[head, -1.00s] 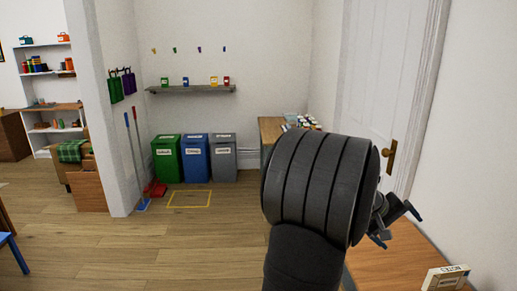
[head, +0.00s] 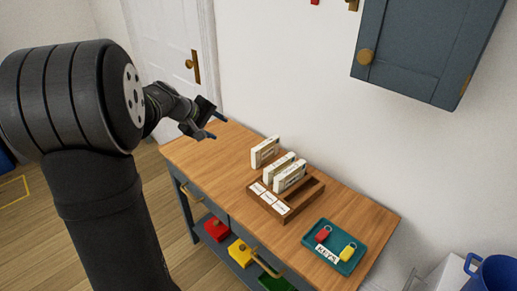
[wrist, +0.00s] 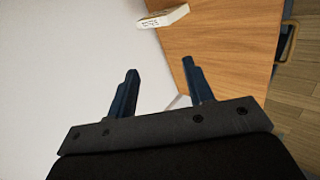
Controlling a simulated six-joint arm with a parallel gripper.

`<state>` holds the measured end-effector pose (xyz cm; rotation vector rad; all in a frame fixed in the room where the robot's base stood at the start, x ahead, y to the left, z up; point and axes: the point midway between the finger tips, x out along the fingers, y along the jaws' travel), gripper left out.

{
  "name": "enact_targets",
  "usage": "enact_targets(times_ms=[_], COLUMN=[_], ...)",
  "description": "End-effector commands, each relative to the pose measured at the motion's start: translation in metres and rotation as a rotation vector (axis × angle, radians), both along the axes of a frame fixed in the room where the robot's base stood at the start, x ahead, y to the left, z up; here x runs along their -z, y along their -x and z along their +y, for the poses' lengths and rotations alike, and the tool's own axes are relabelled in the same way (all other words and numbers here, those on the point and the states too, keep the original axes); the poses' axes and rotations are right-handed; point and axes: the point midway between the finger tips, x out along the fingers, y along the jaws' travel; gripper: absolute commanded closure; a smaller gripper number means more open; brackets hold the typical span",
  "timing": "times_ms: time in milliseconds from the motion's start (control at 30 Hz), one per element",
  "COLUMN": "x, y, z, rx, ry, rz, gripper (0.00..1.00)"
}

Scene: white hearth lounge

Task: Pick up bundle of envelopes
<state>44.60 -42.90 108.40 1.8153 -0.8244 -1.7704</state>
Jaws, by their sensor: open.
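A cream bundle of envelopes (head: 265,152) stands upright on the wooden table top, behind a wooden sorter and apart from it. A pale bundle with printed lettering also shows at the top of the wrist view (wrist: 163,17), beyond my fingertips. Two more bundles (head: 284,171) stand in slots of the sorter (head: 313,189). My gripper (head: 217,126) is open and empty, above the far left end of the table. In the wrist view its two dark blue fingers (wrist: 160,70) are spread, with nothing between them.
A teal tray (head: 318,259) with a red and a yellow tag lies at the table's right end. A grey-blue wall cabinet (head: 420,45) hangs above right. The white wall is close behind the table. The table's left end is bare. Coloured items sit on the lower shelf.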

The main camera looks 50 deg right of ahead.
Motion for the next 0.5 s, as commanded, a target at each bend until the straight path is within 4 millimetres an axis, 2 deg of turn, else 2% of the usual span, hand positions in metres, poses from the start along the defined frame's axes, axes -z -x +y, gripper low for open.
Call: enact_targets(times_ms=[300, 400, 500], x=[0.029, 0.037, 0.043], y=[0.003, 0.006, 0.009], z=[-0.118, -0.147, -0.166], rx=[0.788, 1.005, 1.150], ry=[-0.195, -0.247, -0.282], rz=[-0.543, -0.685, -0.777], gripper=[0.53, 0.53, 0.53])
